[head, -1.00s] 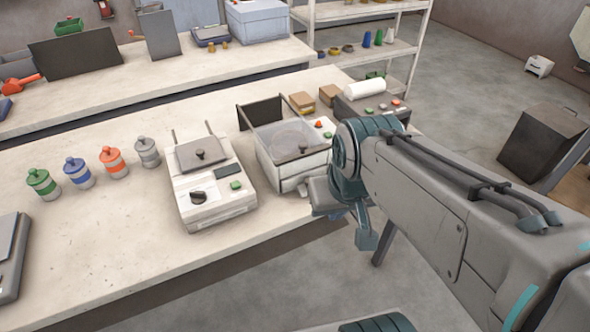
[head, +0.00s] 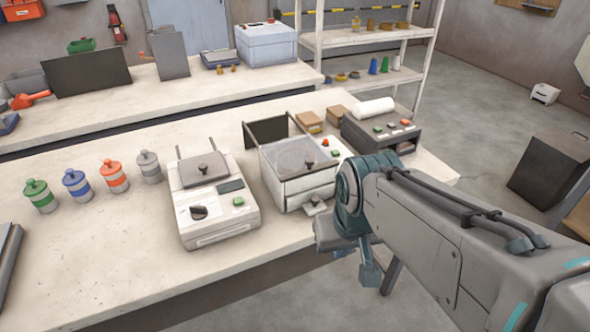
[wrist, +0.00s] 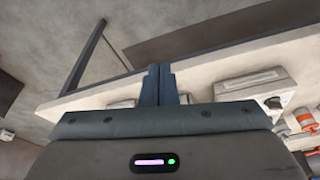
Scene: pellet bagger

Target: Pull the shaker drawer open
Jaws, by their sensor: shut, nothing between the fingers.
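The shaker (head: 295,165) is a white box with a round sieve under a clear top, on the near bench in the head view. Its drawer front (head: 308,192) faces the bench's front edge and looks flush with the body. A small light grey piece (head: 315,207), perhaps the drawer handle, shows low in front of it. In the wrist view my gripper (wrist: 160,84) is shut and empty, the two dark fingers together. I cannot tell whether it touches the handle.
A white machine with a black knob (head: 198,212) stands left of the shaker, with several coloured-lid jars (head: 115,176) beyond. A dark grey device (head: 380,136) stands right of the shaker. Bare bench lies in front of the machines.

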